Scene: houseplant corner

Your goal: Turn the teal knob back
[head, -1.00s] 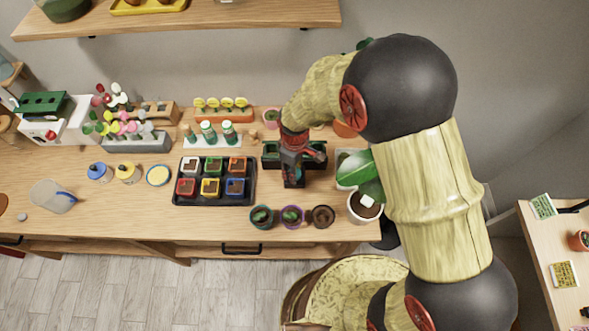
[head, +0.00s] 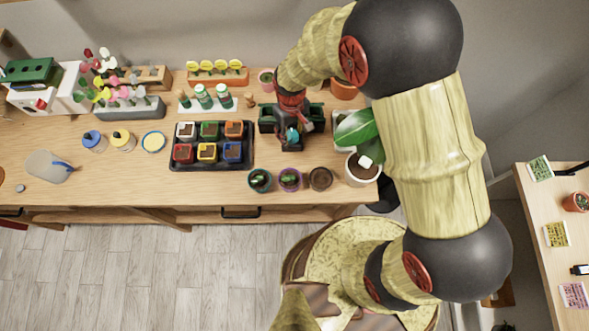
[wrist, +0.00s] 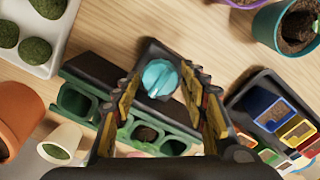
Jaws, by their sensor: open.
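The teal knob (wrist: 160,77) sits on a dark box (wrist: 150,50) in the wrist view, between the two fingers of my gripper (wrist: 160,88). The fingers are spread on either side of it, and I cannot tell whether either touches it. In the head view the teal knob (head: 293,135) shows small just below my gripper (head: 291,125), at the front of the green planter. The knob has a raised bar across its face; a white mark shows near its left side.
The black tray of coloured pots (head: 175,160) stands to the left. Small pots (head: 260,180) line the table's front edge. A white pot with a leafy plant (head: 362,172) stands to the right.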

